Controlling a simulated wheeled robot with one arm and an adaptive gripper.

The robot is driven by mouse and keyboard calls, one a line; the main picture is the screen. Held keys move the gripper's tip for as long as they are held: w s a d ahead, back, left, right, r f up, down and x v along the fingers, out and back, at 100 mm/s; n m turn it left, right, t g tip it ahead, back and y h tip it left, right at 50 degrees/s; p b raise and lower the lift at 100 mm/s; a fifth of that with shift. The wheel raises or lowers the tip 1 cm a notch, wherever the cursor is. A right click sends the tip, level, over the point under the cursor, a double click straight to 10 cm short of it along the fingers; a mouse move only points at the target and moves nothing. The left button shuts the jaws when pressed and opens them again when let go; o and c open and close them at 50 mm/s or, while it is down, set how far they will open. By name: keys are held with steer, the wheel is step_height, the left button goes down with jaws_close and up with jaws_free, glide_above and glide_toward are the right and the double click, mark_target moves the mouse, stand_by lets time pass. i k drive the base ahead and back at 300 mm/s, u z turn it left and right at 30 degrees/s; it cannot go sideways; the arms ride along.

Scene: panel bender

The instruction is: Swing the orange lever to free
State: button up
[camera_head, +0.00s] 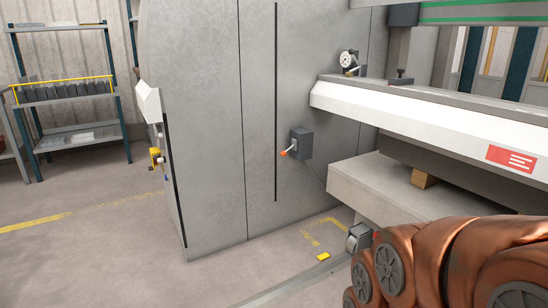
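The lever's orange knob (284,153) sits at the end of a short light shaft. The shaft slants down and to the left from a dark grey box (302,143). The box is fixed to the tall grey machine panel (256,135), right of a long dark vertical slot. Nothing touches or covers the lever. My copper-coloured arm fills the lower right corner, well below and right of the lever. My gripper does not show, so its opening cannot be seen.
A white-fronted machine beam (430,118) juts out to the right of the lever, above a grey ledge (400,190). A round dial (348,59) is above the lever. A small yellow block (323,256) lies on the floor. Open floor and a shelf rack (66,95) are left.

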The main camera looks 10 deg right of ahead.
mark_target(283, 153)
steer(key=u, duration=0.7)
steer(key=i, duration=1.45)
steer(key=z, duration=0.35)
